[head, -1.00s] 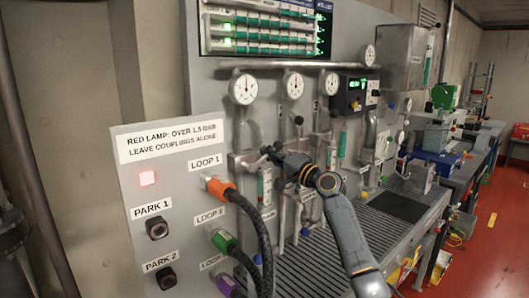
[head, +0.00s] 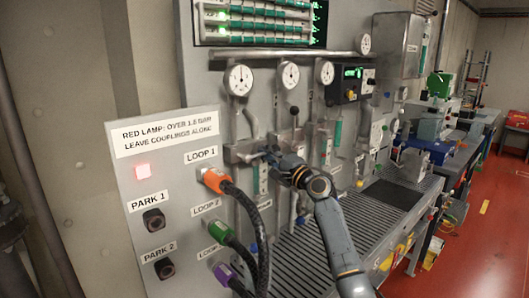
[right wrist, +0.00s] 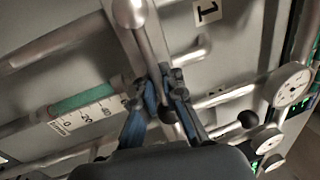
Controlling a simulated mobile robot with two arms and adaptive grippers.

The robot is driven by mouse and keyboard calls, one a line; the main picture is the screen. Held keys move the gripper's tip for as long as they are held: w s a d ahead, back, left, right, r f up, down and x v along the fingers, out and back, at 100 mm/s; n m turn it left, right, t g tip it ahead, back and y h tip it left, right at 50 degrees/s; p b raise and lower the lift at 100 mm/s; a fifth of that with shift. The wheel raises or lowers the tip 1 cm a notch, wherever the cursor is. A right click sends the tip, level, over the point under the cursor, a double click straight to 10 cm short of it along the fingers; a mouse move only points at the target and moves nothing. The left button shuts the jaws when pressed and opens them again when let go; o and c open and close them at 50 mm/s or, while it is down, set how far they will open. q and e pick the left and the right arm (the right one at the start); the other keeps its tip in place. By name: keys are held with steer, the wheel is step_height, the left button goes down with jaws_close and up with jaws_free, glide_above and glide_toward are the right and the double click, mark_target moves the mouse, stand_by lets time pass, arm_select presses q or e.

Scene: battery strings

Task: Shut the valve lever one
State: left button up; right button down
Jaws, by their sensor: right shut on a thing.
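My right gripper (head: 268,153) is at the pipework below the first round gauge (head: 239,79), on the grey panel. In the right wrist view its two blue-sided fingers (right wrist: 158,92) are shut on a grey metal lever (right wrist: 144,48), which runs up between them to a rounded end. A plate with the digit 1 (right wrist: 207,11) is beside it. In the head view the gripper mostly hides this lever, so its exact angle is hard to tell. My left gripper is not in view.
A neighbouring lever with a black ball knob (head: 294,110) stands upright just right of my gripper. The orange-ended hose (head: 215,181) hangs to the left, under LOOP 1. A red lamp (head: 142,171) is lit on the sign panel. A slatted bench (head: 300,262) lies below.

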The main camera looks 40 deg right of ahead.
steer(key=shift+a+f, duration=0.1)
steer(key=shift+f, duration=0.4)
steer(key=c, duration=1.6)
jaws_free()
steer(key=shift+s, duration=0.1)
steer(key=shift+o, duration=0.7)
steer(key=shift+s+d+r, duration=0.2)
steer(key=shift+r, duration=0.05)
steer(key=shift+w, duration=0.1)
steer(key=v, duration=1.2)
